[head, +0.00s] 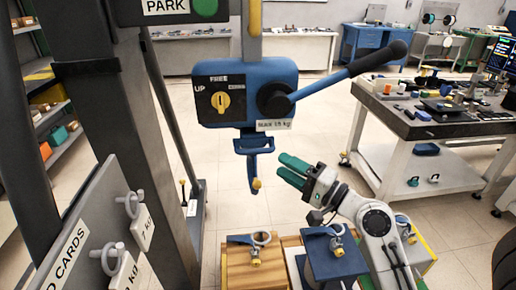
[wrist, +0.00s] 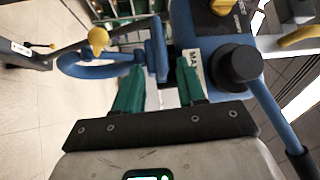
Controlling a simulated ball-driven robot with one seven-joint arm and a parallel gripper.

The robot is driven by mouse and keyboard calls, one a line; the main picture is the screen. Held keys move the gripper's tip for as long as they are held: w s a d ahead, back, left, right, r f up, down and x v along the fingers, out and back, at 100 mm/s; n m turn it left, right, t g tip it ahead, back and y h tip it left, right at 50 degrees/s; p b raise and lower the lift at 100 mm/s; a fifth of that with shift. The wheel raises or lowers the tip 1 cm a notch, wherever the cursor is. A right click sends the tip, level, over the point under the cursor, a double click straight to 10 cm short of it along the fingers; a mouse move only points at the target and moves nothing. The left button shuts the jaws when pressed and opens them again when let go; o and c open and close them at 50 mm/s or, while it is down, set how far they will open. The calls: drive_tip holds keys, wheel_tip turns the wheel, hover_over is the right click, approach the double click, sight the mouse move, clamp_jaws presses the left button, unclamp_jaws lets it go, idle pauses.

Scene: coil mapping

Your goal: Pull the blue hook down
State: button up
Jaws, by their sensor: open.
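The blue hook (head: 254,172) hangs below the blue hoist box (head: 222,97), with a yellow tip at its lower end. In the wrist view the hook (wrist: 88,68) lies at the upper left, beyond my fingers. My gripper (head: 286,172) has green fingers and is open, just right of the hook in the head view. In the wrist view my gripper (wrist: 160,80) has its two fingers apart, with part of the blue hook mount seen beyond and between them. No contact is clear.
The hoist has a long lever (head: 345,75) reaching up right and a yellow selector knob (head: 220,100). Weights with rings, a blue block (head: 335,262) and a wooden block (head: 240,272), stand below. A grey post is left; a workbench (head: 440,125) is right.

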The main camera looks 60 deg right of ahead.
sight(262, 153)
drive_tip(key=w+p, duration=0.1)
drive_tip(key=w, duration=0.5)
drive_tip(key=w+d+r+p, duration=0.1)
drive_tip(key=w, duration=0.2)
drive_tip(key=shift+r+p, duration=0.1)
drive_tip(key=shift+p, duration=0.2)
clamp_jaws()
